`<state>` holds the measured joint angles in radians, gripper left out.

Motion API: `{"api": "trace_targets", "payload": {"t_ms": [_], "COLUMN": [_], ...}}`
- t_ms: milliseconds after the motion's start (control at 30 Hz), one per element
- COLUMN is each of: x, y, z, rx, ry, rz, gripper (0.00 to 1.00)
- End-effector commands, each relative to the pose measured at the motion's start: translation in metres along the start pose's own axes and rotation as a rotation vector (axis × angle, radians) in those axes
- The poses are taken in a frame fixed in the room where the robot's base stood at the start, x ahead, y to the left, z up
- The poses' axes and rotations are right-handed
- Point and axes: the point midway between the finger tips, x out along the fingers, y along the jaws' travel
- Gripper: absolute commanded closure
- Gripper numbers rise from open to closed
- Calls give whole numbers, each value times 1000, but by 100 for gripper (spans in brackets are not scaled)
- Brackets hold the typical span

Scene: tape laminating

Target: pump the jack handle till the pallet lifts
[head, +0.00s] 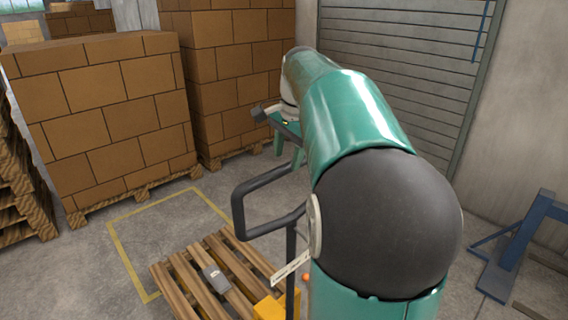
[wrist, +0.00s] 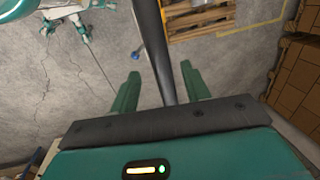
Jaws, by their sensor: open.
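The jack handle (head: 240,208) is a dark looped bar on an upright shaft, in the lower middle of the head view. A yellow part of the jack (head: 275,307) shows at its foot. The wooden pallet (head: 190,287) lies low beside it, with a small grey object on its slats; it also shows in the wrist view (wrist: 205,22). My gripper (head: 288,150) is beyond the handle loop in the head view, partly hidden by my arm. In the wrist view my green fingers (wrist: 160,72) are open, and a dark bar of the handle (wrist: 155,45) runs between them with gaps visible.
Stacked brown cartons (head: 105,120) on pallets stand at the left and back. Empty pallets (head: 20,190) are piled at the left edge. A yellow floor outline (head: 125,262) surrounds part of the pallet's area.

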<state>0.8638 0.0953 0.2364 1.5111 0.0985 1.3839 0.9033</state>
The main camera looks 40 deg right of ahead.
Motion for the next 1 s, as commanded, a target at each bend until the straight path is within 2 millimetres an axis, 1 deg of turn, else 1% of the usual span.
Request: {"api": "trace_targets", "payload": {"t_ms": [33,100,200,333,533,567,700,800,1000], "x": [9,18,28,33,34,34,33,34,33], "y": [0,-1,-2,-3,-3,-3,-3,-3,-2], "z": [1,1,2,2,2,2,2,2,2], "rx": [0,0,0,-1,-2,-2,-2,-2,-2], "ry": [-1,0,0,1,0,0,0,0,0], "rz": [1,0,0,-1,-1,-1,-1,-1,-1], "gripper": [53,53,53,53,53,55,83,100,100]}}
